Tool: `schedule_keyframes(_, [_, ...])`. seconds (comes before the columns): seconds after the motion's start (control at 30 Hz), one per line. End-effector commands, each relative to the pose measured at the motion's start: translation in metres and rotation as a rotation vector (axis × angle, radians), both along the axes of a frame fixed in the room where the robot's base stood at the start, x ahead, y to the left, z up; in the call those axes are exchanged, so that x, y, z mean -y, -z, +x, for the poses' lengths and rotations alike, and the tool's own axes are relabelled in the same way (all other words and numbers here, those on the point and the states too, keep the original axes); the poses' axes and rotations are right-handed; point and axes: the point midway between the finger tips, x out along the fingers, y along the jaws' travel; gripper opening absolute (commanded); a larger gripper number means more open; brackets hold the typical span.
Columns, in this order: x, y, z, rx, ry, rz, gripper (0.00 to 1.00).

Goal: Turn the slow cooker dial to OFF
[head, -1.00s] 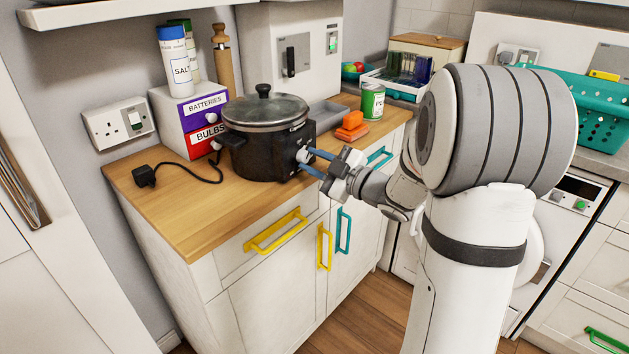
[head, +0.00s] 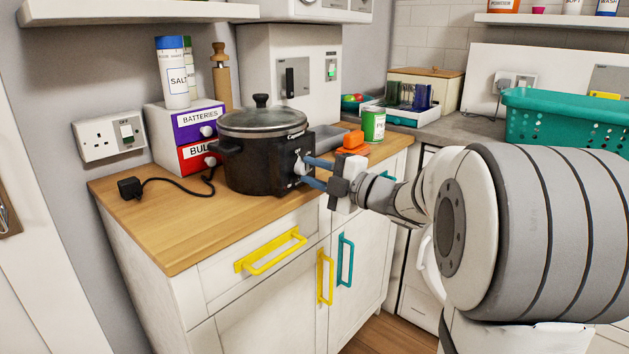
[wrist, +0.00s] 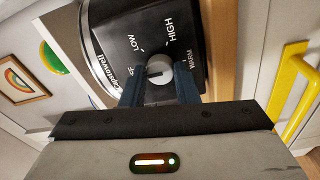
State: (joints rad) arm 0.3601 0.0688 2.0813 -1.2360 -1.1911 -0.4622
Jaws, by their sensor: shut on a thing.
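The black slow cooker (head: 262,165) stands on the wooden worktop with its glass lid on. Its control panel (wrist: 140,35) shows LOW, HIGH and WARM, plus a label at the left partly hidden by a finger, ending in "F". The pale round dial (wrist: 161,68) sits between my blue fingers. A dark mark on the dial points left, roughly toward the partly hidden label. My gripper (head: 309,171) is shut on the dial from the panel side, one finger on each side of it.
A black plug (head: 130,188) and cord lie left of the cooker. BATTERIES and BULBS boxes (head: 200,125) stand behind it. An orange object (head: 352,143) and a green can (head: 374,124) are to the right. Yellow handles (head: 270,250) stick out below the worktop.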

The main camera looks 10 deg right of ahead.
Motion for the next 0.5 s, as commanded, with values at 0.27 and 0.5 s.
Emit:
schedule_keyframes(0.27, [-0.0002,0.0005,-0.0001,0.009,-0.001,-0.013,0.05])
schedule_keyframes(0.5, [-0.0003,0.0005,-0.0002,0.009,-0.001,-0.013,0.28])
